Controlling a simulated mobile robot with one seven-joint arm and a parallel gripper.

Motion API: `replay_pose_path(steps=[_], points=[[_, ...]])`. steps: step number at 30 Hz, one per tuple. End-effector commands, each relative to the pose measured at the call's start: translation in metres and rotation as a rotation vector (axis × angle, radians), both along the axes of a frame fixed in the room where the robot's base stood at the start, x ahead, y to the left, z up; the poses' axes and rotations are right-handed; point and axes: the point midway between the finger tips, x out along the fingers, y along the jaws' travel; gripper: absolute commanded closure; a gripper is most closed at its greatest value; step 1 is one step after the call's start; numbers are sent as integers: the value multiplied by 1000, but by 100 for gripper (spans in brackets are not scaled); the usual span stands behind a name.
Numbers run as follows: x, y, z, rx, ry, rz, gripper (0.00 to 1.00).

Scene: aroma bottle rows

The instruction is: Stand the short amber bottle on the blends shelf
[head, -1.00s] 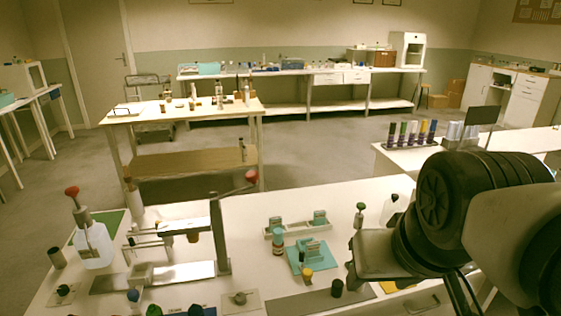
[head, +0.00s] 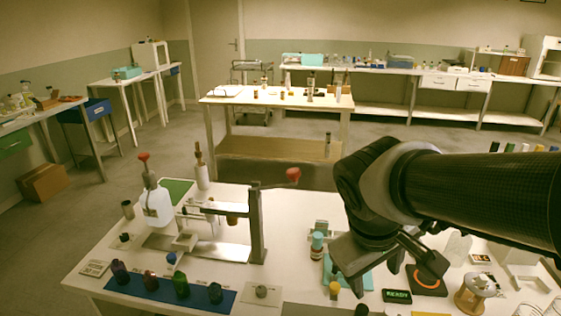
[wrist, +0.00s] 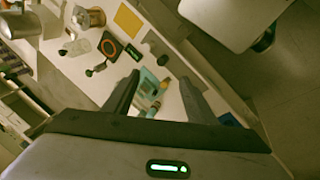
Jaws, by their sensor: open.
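My gripper (head: 350,268) is open and empty above the front bench, in front of the teal tray. In the wrist view its two fingers (wrist: 158,100) point down toward the teal tray (wrist: 148,82), and small bottles show between them. A yellow-capped bottle (head: 334,290) stands nearer. Small brownish bottles (head: 283,95) stand on the middle table, and one bottle (head: 327,145) is on its lower shelf. I cannot tell which is the short amber bottle, and no blends label is readable.
A blue mat (head: 165,294) holds several dark bottles at the front. Open floor lies left of the bench.

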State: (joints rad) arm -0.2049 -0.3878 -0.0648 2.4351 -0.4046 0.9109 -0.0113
Motion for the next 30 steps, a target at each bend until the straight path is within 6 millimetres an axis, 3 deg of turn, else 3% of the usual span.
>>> replay_pose_path(steps=[7,13,17,21,27,30], points=[[48,-12,-47,-360,206,336,49],[100,-1,-84,-684,335,674,49],[134,21,-112,-897,402,914,49],[166,57,-147,-1123,455,1183,49],[189,105,-193,-1363,493,1485,49],[193,119,-206,-1426,498,1568,49]])
